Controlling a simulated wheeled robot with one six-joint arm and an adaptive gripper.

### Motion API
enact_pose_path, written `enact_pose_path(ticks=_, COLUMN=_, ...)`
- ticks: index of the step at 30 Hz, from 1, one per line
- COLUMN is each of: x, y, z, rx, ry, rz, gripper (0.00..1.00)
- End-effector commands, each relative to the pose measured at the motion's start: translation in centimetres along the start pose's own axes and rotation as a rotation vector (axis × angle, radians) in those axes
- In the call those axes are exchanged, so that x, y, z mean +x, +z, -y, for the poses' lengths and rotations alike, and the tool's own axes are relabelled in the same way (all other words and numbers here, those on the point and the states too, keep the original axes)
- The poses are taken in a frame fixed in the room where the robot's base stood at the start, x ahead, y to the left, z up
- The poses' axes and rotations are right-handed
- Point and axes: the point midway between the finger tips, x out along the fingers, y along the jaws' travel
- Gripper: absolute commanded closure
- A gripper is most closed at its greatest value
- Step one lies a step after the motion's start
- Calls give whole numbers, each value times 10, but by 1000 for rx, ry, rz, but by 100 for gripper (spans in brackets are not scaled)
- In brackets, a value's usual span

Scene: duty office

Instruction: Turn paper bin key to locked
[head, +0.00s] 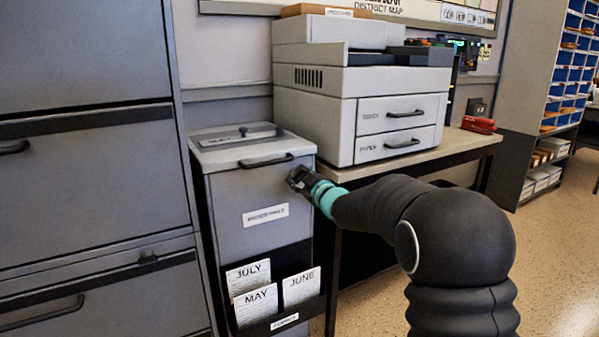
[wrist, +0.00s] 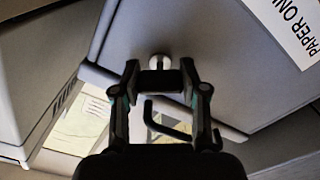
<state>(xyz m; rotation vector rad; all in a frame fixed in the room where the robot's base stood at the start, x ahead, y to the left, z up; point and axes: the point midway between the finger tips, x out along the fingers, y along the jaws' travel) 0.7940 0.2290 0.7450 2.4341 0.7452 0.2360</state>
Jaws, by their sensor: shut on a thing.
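The paper bin (head: 258,190) is a tall grey cabinet in the left middle of the head view, with a white label on its front. My gripper (head: 296,178) is at the upper right of the bin's front, just below the lid. In the wrist view, my gripper (wrist: 160,78) is closed around a small key at the bin's face. A pale round lock part (wrist: 159,62) shows just beyond the fingertips. The key itself is mostly hidden by the fingers, and I cannot tell its turn angle. The bin's label (wrist: 295,30) shows at the top right there.
The bin's lid (head: 238,148) has a black handle (head: 266,161). A lower pocket holds cards marked JULY, MAY and JUNE (head: 300,287). A copier (head: 350,100) stands on a table to the right. A grey filing cabinet (head: 85,190) is close on the left. Open floor lies at right.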

Motion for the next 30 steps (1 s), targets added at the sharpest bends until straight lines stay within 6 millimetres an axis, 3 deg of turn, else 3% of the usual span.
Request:
enact_pose_path(ticks=15, x=0, y=-1, z=-1, rx=444, ry=0, rz=2, gripper=92)
enact_pose_path(ticks=30, x=0, y=0, z=0, rx=621, ry=0, rz=1, gripper=92)
